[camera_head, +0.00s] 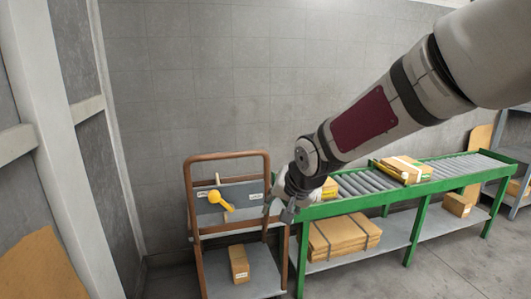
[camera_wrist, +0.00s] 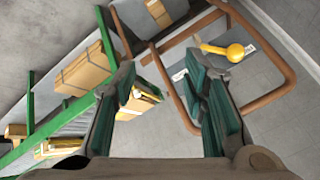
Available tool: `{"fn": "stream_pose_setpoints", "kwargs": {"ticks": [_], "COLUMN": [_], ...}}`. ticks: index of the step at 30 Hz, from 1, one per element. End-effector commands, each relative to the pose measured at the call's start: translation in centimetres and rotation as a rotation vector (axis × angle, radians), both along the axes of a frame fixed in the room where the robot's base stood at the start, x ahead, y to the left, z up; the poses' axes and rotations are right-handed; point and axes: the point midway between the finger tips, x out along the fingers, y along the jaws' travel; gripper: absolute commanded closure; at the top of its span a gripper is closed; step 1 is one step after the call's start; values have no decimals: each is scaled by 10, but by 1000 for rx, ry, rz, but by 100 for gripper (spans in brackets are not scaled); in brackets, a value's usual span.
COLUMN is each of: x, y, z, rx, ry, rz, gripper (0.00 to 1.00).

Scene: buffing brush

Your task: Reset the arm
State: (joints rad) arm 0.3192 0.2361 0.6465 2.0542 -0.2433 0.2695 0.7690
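My gripper (camera_head: 283,210) is at the right side of the cart's upper shelf, near the left end of the roller conveyor. In the wrist view my gripper (camera_wrist: 160,82) has its two green-padded fingers wide apart, with nothing between them. A yellow tool with a rounded head (camera_head: 215,197), perhaps the buffing brush, lies on the cart's upper shelf, left of my gripper. It also shows in the wrist view (camera_wrist: 234,52), beyond the right finger and apart from it. Part of the shelf is hidden behind the gripper in the head view.
The brown-framed cart (camera_head: 190,222) carries a carton (camera_head: 239,263) on its lower shelf. The green conveyor (camera_head: 410,227) holds cartons (camera_head: 404,168) on top and flat cardboard (camera_head: 340,234) below. Grey walls stand behind and at left. Floor shows at the lower right.

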Motion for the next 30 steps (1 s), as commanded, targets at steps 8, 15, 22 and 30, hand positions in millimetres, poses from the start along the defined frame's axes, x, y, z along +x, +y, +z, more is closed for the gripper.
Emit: {"fn": "stream_pose_setpoints", "kwargs": {"ticks": [8,15,22,30], "x": [-111,-225,-323,-398], "y": [-84,-136,-158,-161], "z": [29,49,49,39], "rx": [-324,-441,-427,-361], "ry": [131,278,399,475], "rz": [26,51,119,219], "gripper": [60,60,60,60]}}
